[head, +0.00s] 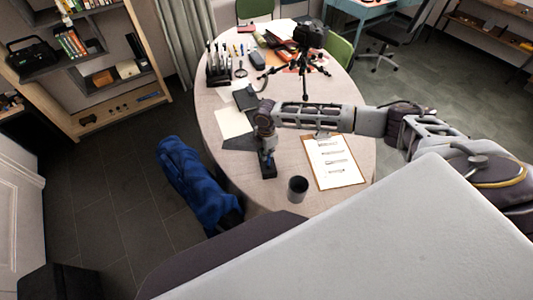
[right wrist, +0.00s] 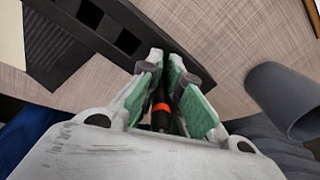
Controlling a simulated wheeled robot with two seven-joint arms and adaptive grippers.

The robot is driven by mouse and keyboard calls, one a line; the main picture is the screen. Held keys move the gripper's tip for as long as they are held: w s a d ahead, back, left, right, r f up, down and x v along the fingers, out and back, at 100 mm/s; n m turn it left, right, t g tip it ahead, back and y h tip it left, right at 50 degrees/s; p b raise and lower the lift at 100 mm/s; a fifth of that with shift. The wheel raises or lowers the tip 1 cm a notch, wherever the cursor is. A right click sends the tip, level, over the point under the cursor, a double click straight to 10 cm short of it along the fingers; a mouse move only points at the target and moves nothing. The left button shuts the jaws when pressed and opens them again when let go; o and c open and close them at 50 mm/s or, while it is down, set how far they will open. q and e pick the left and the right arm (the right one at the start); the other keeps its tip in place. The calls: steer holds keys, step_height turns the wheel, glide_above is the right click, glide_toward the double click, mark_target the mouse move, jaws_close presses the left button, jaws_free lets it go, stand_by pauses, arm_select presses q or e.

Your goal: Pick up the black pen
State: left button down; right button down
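My right gripper (head: 267,152) points down over the near part of the round table (head: 235,170). In the right wrist view its green-padded fingers (right wrist: 166,62) are close together, with a black pen with an orange band (right wrist: 161,108) between them. The pen looks pinched by the pads; its far end is hidden by the fingers. A black slotted holder (right wrist: 110,35) lies just beyond the fingertips; in the head view it (head: 269,172) sits right under the gripper. My left gripper is not in view.
A dark grey cup (head: 297,189) stands close by, right of the gripper. A clipboard with paper (head: 345,174) lies right of it. Dark folders and white paper (head: 233,122) lie to the left. A camera tripod (head: 304,72) and a pen rack (head: 217,70) stand farther back.

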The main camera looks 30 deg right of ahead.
steer(key=shift+r, duration=0.1)
steer(key=shift+r+b, duration=0.35)
steer(key=shift+r, duration=4.6)
step_height(320, 180, up, 7)
steer(key=m+p, duration=0.5)
steer(key=m, duration=0.4)
steer(key=s+a+f+m+b, duration=0.2)
steer(key=f+m+b, duration=0.3)
steer(key=m, duration=0.5)
steer(key=shift+s+a+f, duration=0.35)
steer(key=shift+a+f, duration=0.25)
steer(key=shift+a, duration=0.3)
